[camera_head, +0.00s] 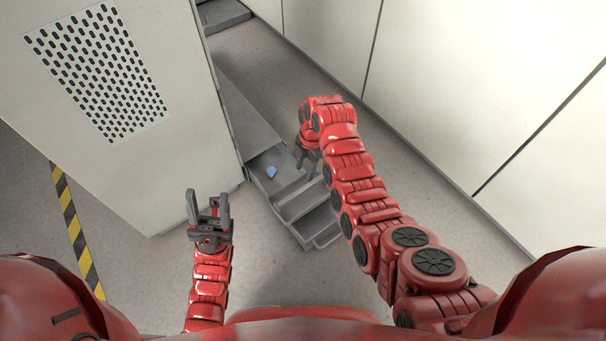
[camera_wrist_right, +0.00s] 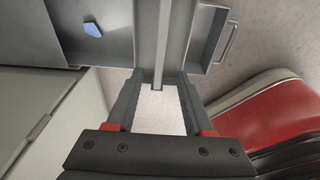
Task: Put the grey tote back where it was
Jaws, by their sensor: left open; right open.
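A grey open-topped tote (camera_head: 315,222) with a bar handle at its near end is at the centre of the head view; its handled side also shows in the right wrist view (camera_wrist_right: 208,45). It adjoins a grey compartment (camera_head: 262,168) holding a small blue piece (camera_head: 271,172); I cannot tell whether they are separate. My right gripper (camera_head: 308,168) points down at the far right side of these grey walls. In the right wrist view its fingers (camera_wrist_right: 158,80) stand apart near a thin grey wall; contact is unclear. My left gripper (camera_head: 208,203) is open and empty, left of the tote.
A large pale cabinet (camera_head: 170,60) with a perforated panel stands at the left. A long grey bench-like surface (camera_head: 243,115) runs along its side. Pale wall panels (camera_head: 450,90) close off the right. Yellow-black tape (camera_head: 72,220) marks the floor. Bare floor (camera_head: 140,265) lies around my left gripper.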

